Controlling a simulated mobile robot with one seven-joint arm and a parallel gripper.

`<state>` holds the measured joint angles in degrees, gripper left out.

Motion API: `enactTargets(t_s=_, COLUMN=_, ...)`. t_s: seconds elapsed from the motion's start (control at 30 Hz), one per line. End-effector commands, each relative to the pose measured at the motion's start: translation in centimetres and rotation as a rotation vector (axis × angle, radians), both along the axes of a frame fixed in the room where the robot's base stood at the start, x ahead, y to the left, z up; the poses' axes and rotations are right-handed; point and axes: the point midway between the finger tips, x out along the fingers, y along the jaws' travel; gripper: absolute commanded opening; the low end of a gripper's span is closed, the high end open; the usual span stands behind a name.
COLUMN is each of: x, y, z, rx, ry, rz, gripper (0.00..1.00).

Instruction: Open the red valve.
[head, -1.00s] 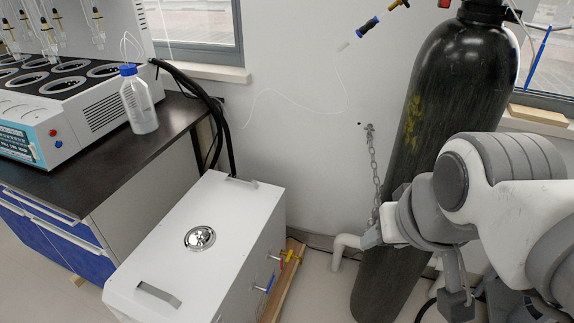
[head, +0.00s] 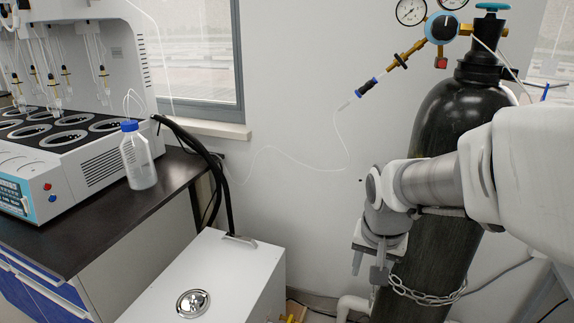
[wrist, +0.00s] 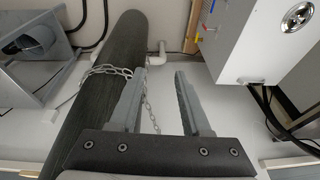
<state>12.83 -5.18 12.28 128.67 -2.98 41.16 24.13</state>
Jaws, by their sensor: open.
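A small red part, seemingly a valve handle, shows low on the side of the white box in the wrist view (wrist: 197,37), close to a blue handle (wrist: 211,6). In the head view that side is mostly hidden. Another small red part (head: 441,63) sits under the regulator (head: 442,28) on the gas cylinder; I cannot tell which one is the red valve. My gripper (head: 368,268) is in front of the black cylinder, pointing down. In the wrist view its two fingers (wrist: 158,78) are apart with nothing held, away from both red parts.
The black gas cylinder (head: 440,120) is held by a chain (head: 425,297). The white box (head: 235,275) stands left of my gripper. A dark bench (head: 105,220) with a bottle (head: 138,160) is further left. A thin tube hangs along the wall.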

Motion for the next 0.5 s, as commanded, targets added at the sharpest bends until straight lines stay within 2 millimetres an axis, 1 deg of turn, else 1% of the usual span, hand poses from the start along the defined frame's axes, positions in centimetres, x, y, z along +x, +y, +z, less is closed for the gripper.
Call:
enactTargets(t_s=0.03, x=0.8, y=-0.1, z=-1.3, rx=0.014, ry=0.019, rz=-0.024, gripper=0.47)
enactTargets(t_s=0.2, x=3.2, y=-0.1, z=-5.0, rx=0.070, ry=0.064, rz=-0.112, gripper=0.47)
enactTargets(t_s=0.37, x=5.3, y=0.1, z=-8.7, rx=0.133, ry=0.107, rz=-0.200, gripper=0.47)
enactTargets(t_s=0.5, x=6.8, y=0.4, z=-12.1, rx=0.197, ry=0.141, rz=-0.282, gripper=0.47)
